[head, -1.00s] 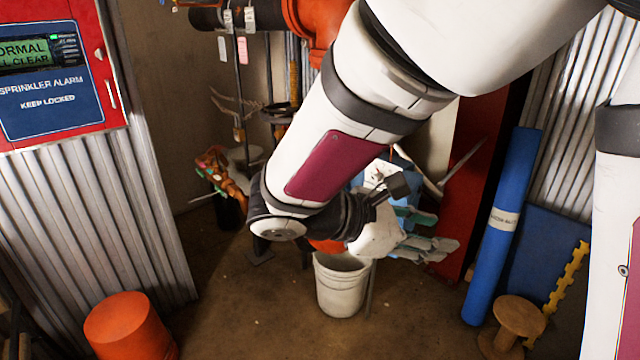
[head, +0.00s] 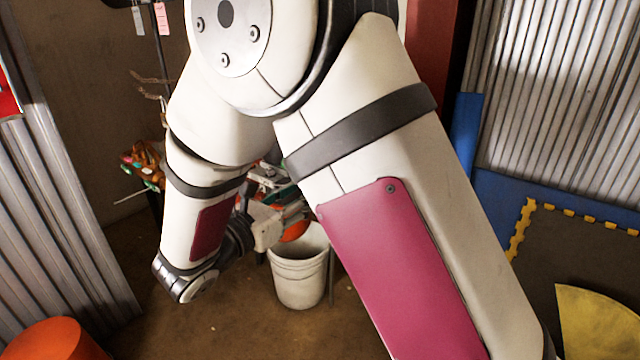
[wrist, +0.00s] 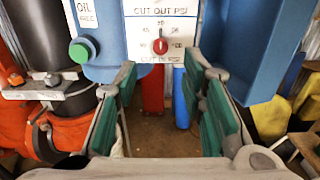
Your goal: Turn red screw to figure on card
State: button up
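In the wrist view a small red screw (wrist: 160,46) sits in the middle of a white scale plate (wrist: 133,28) on a blue housing. The plate reads "CUT OUT PSI" above and "CUT IN PSI" below, with small figures around the screw, too blurred to read surely. My gripper (wrist: 160,75) is open and empty, its green-padded fingers apart on either side below the screw, not touching it. In the head view my arm hides the screw and housing. I cannot make out a card with a readable figure.
A green button (wrist: 82,50) and orange pipework (wrist: 75,128) are at the left in the wrist view. A blue box-like part (wrist: 252,50) stands at the right. In the head view a white bucket (head: 298,280) and an orange bucket (head: 50,342) stand on the floor.

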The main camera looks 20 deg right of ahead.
jog(key=b+x, duration=0.1)
jog(key=x, duration=0.6)
jog(key=shift+d, duration=0.15)
jog(key=shift+w, duration=0.1)
jog(key=shift+c, duration=0.2)
grip_shut()
